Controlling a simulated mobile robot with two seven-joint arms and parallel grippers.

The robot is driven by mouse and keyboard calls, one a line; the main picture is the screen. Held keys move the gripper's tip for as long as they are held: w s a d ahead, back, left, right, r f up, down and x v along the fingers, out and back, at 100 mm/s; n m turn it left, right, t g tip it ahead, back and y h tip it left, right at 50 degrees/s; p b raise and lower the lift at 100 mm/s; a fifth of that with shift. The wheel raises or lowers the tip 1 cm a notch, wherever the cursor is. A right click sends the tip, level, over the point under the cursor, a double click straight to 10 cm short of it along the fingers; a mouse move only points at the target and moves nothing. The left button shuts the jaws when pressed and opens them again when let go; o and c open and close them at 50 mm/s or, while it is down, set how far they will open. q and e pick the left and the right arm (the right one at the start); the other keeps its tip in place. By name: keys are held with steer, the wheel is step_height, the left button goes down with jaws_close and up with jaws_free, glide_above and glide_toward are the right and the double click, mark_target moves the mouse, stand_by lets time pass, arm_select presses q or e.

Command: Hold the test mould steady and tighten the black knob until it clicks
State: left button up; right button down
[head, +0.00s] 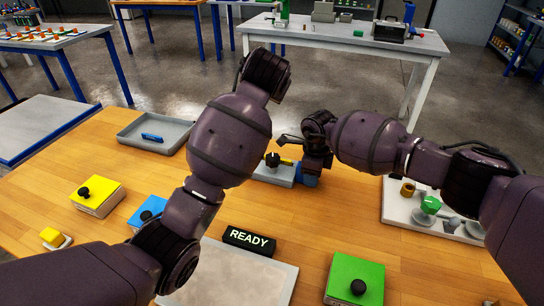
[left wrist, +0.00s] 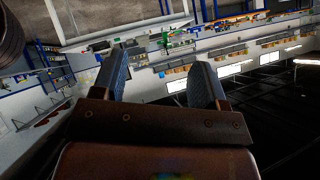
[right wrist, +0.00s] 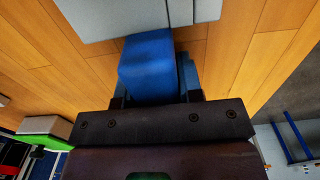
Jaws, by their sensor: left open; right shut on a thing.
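The grey test mould (head: 270,177) sits on the wooden table, partly hidden by my left arm and right gripper. A black knob (head: 272,159) is on its top, with a small yellow part beside it. My right gripper (head: 312,164) is shut on a blue block (head: 309,181) at the mould's right side. In the right wrist view the blue block (right wrist: 147,65) is between the fingers, against the grey body (right wrist: 110,14). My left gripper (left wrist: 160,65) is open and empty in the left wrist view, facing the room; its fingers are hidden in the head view.
A black READY sign (head: 249,239) stands in front, near a pale plate (head: 265,280). Yellow (head: 98,198), blue (head: 146,212) and green (head: 354,279) boxes bear black knobs. A grey tray (head: 128,135) is at back left, a white tray (head: 398,210) at right.

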mark_target(272, 158)
arm_select(q)
steer(key=s+f+n+g+h, duration=0.2)
steer(key=s+f+g, duration=0.5)
steer(key=s+f, duration=0.1)
steer(key=x, duration=1.1)
steer(key=shift+w+d+f, duration=0.2)
steer(key=shift+w+d, duration=0.1)
steer(key=shift+w, duration=0.15)
steer(key=c, duration=0.9)
steer(key=shift+c, duration=0.2)
